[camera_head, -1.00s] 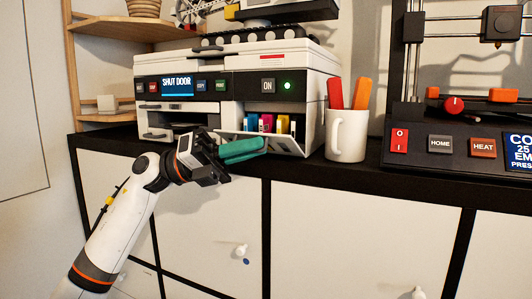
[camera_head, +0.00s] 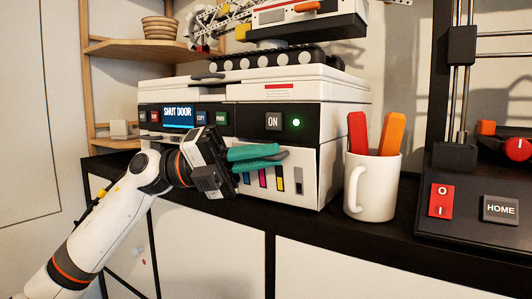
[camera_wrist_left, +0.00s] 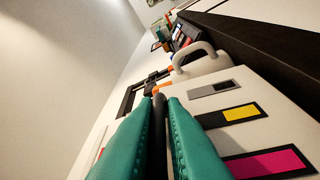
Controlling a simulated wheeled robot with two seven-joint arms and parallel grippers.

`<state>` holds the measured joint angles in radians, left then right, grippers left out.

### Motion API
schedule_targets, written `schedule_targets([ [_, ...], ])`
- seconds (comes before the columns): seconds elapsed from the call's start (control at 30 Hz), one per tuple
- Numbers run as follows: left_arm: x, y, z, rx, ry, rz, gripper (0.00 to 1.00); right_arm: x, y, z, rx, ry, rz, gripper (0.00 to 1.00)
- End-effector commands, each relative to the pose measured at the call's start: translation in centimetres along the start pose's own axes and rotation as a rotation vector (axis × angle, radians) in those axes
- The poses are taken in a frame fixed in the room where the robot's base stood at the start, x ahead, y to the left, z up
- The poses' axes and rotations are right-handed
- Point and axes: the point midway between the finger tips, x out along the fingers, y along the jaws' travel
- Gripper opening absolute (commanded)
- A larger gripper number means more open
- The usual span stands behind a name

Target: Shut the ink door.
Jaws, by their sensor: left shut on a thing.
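The printer (camera_head: 345,112) stands on the dark shelf top, and its screen (camera_head: 178,116) reads "SHUT DOOR". The ink door (camera_head: 307,172) is a white panel with coloured strips low on the printer's right front. It stands upright or nearly so against the printer; I cannot tell if it is fully flush. My left gripper (camera_head: 258,157), with teal fingers, is at the door's upper edge, shut on a dark grip there that is mostly hidden. The left wrist view shows the teal fingers (camera_wrist_left: 160,135) close together beside the white door face (camera_wrist_left: 250,134). My right gripper is out of view.
A white mug (camera_head: 375,190) with red and orange handles in it stands just right of the printer. A black machine with a red switch (camera_head: 440,200) is further right. A wooden shelf (camera_head: 125,47) is at the back left. Other equipment sits on top of the printer.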

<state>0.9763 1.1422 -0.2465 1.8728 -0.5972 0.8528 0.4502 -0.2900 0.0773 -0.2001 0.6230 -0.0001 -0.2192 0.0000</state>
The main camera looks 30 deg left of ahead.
Motion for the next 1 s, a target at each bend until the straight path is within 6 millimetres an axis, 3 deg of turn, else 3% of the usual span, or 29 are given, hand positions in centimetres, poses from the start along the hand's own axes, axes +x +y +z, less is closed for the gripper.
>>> schedule_targets([
  [0.27, 0.1, 0.5, -0.1, -0.075, 0.001, -0.021, 0.00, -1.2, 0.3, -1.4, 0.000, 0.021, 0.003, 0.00],
  [0.73, 0.1, 0.4, 0.0, -0.086, -0.003, -0.024, 0.00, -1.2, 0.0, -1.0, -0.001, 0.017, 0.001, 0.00],
  [0.77, 0.1, 0.4, 0.0, -0.086, -0.003, -0.024, 0.15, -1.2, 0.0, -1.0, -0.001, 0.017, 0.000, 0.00],
  [0.83, 0.1, 0.4, 0.0, -0.085, -0.003, -0.025, 0.27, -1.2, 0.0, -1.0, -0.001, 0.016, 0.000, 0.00],
  [1.0, 0.1, 0.3, 0.0, -0.083, -0.002, -0.028, 0.30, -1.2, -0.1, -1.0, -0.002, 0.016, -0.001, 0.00],
])
